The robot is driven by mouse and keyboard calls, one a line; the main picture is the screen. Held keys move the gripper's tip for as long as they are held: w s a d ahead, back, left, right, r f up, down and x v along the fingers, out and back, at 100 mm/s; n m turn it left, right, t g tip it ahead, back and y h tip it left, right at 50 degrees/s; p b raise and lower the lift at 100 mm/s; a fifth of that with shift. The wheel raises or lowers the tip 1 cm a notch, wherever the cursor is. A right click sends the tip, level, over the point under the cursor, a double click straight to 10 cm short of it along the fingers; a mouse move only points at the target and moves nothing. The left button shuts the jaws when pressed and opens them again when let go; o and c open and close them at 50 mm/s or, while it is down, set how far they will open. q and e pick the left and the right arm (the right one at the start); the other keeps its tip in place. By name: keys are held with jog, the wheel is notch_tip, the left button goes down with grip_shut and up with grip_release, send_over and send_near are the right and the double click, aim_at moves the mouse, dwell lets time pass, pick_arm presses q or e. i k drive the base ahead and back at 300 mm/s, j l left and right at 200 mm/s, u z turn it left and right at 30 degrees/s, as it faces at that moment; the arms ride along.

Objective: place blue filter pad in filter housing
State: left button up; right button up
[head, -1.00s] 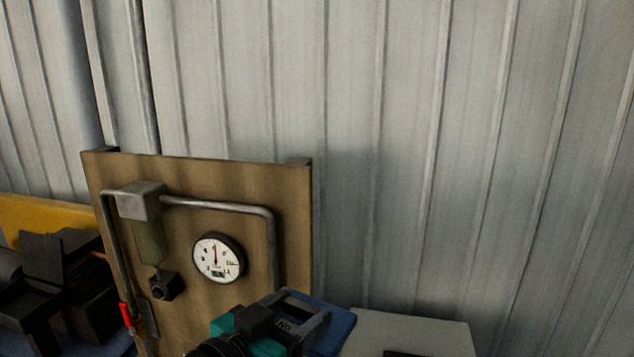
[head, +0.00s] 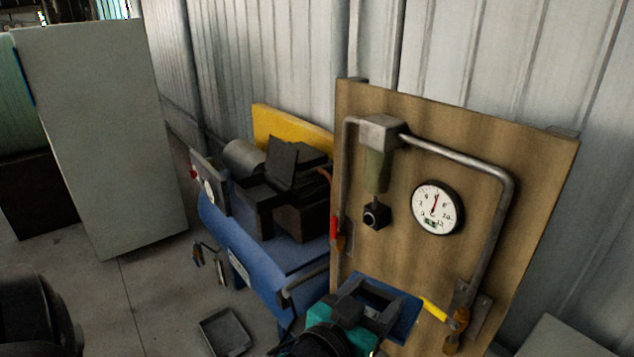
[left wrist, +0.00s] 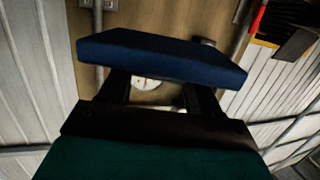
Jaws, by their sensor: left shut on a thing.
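My left gripper (head: 380,298) is at the bottom centre of the head view, in front of the wooden panel, shut on the blue filter pad (head: 408,314). The dark blue pad lies across the fingertips and shows behind the finger frame. In the left wrist view the pad (left wrist: 160,58) spans both black fingers as a flat, slightly tilted slab. I cannot tell for sure which part is the filter housing; a grey-topped unit with a greenish bowl (head: 377,165) hangs on the panel's pipe. My right gripper is not in view.
The wooden panel (head: 470,130) carries a round gauge (head: 436,207), bent pipes, a red handle and a yellow handle (head: 432,309). A blue compressor (head: 270,260) with dark parts on top stands left of it. A grey tray (head: 226,333) lies on the floor. A tall grey cabinet (head: 105,130) stands at left.

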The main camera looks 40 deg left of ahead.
aim_at(263, 197)
jog(key=i+j, duration=0.1)
jog(key=j, duration=0.6)
jog(key=i+j, duration=0.1)
jog(key=j, duration=0.6)
jog(key=i+j, duration=0.1)
jog(key=j, duration=0.6)
jog(key=i+j, duration=0.1)
jog(key=j, duration=0.55)
jog(key=i+j+z, duration=0.1)
jog(key=j, duration=0.6)
